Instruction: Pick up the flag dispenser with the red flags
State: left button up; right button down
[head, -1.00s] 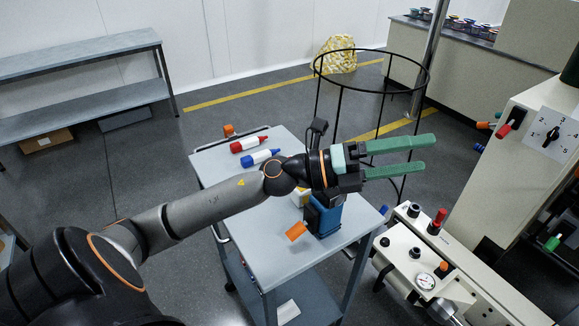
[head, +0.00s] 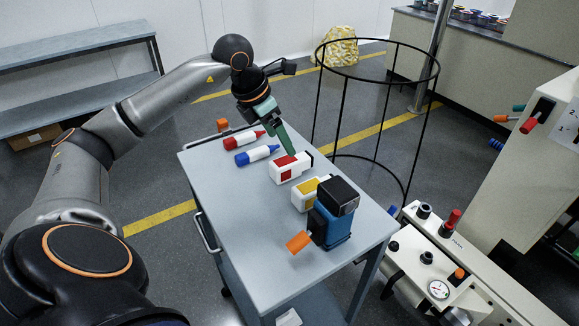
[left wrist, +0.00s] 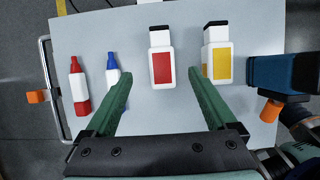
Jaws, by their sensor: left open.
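The flag dispenser with the red flags (head: 291,167) is a white block with a red face and a dark end, lying on the grey cart top. In the left wrist view the red dispenser (left wrist: 162,66) shows in the middle, between and beyond my fingertips. My left gripper (head: 286,142) is open and points down just above and behind this dispenser. Its two green fingers (left wrist: 160,74) are spread wide with nothing between them. I cannot tell whether a fingertip touches the dispenser. My right gripper is not in view.
A similar dispenser with yellow (head: 306,193) lies close to the right. A blue-and-black device with an orange tab (head: 337,228) stands near the front edge. Red (head: 240,141) and blue (head: 257,155) markers lie left. A black wire ring stand (head: 344,120) is behind the cart (head: 240,225).

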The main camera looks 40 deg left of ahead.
aim_at(288, 159)
pick_arm(q)
jog(key=x, duration=0.3)
jog(key=shift+w+d+f, duration=0.1)
jog(key=shift+f, duration=0.25)
jog(key=shift+s+x, duration=0.15)
jog(key=shift+x, duration=1.2)
jog(key=shift+s+x, duration=0.15)
jog(key=shift+x, duration=1.25)
jog(key=shift+f, duration=0.1)
jog(key=shift+c, duration=0.2)
grip_shut()
